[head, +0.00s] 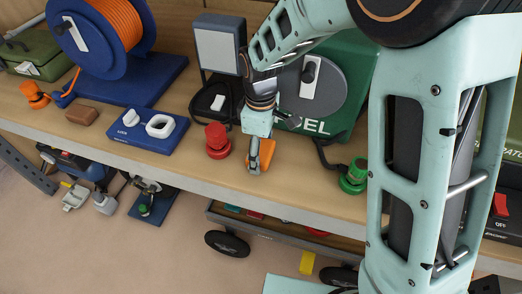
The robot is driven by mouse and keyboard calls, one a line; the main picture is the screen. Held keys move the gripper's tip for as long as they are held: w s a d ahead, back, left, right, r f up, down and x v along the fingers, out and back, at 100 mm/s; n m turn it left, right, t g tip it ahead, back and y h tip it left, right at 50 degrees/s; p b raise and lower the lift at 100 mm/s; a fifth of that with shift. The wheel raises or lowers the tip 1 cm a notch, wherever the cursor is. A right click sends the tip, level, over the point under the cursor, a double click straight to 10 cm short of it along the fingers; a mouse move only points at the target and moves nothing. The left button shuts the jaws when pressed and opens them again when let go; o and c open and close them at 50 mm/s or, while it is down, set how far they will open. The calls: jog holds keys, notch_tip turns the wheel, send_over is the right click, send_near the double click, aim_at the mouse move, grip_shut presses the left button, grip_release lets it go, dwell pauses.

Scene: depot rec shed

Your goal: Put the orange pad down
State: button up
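My gripper (257,158) is in the head view at the centre, pointing down just above the wooden shelf near its front edge. The orange pad (268,153) is at its fingers, showing mostly on the right side of the near finger, which hides part of it. The gripper looks shut on the pad. I cannot tell whether the pad's lower edge touches the shelf.
Left of my gripper are a red knob-like piece (217,140) and a blue board with white rings (148,130). A green box (343,130) stands behind, and a green fitting (355,175) to the right. The shelf's front edge (190,167) is close.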

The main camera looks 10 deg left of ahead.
aim_at(262, 149)
jog(key=shift+o, duration=1.1)
notch_tip(262, 149, up, 8)
jog(key=shift+f, duration=0.1)
